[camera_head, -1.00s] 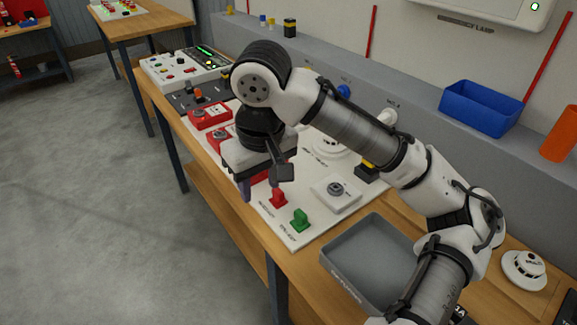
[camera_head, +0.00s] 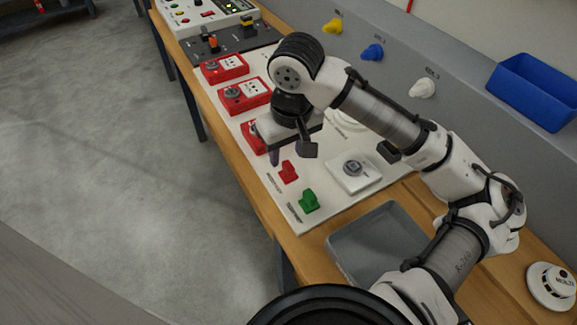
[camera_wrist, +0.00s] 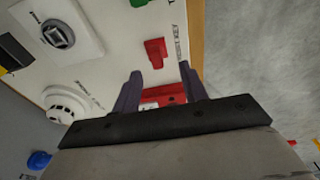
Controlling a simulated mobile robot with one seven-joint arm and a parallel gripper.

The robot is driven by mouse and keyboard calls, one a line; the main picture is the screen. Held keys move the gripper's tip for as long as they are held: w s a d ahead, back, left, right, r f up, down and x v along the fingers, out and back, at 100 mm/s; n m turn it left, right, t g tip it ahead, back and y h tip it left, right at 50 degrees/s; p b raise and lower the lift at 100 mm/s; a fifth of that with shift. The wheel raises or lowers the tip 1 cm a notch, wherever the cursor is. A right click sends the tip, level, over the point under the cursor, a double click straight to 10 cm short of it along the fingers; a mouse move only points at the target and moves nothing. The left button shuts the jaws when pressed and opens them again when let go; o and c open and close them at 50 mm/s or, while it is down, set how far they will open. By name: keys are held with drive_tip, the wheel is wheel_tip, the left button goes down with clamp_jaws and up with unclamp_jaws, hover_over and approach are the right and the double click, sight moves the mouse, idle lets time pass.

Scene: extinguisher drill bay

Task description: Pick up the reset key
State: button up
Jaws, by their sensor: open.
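The reset key is a small red block-like key (camera_head: 289,172) standing on the white board (camera_head: 272,199) near its front edge. In the wrist view the red key (camera_wrist: 155,52) lies just beyond the fingertips, beside printing that reads "RESET KEY". My gripper (camera_wrist: 160,72) is open and empty, its two dark fingers apart and pointing toward the key without holding it. In the head view my gripper (camera_head: 277,155) hangs above the board, just up and left of the key; one finger is mostly hidden.
A green key (camera_head: 309,203) stands close to the red one. A white switch plate (camera_head: 354,174) is to the right. Red call-point boxes (camera_head: 244,95) line the board, one partly under my gripper. A grey tray (camera_head: 352,252) lies right of the board.

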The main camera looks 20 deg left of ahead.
sight(288, 164)
drive_tip(key=shift+w+f+p, duration=0.2)
drive_tip(key=shift+f+p, duration=0.1)
drive_tip(key=shift+f, duration=1.1)
drive_tip(key=shift+w+f+p, duration=0.15)
drive_tip(key=shift+f+p, duration=0.15)
drive_tip(key=shift+f, duration=1.05)
clamp_jaws()
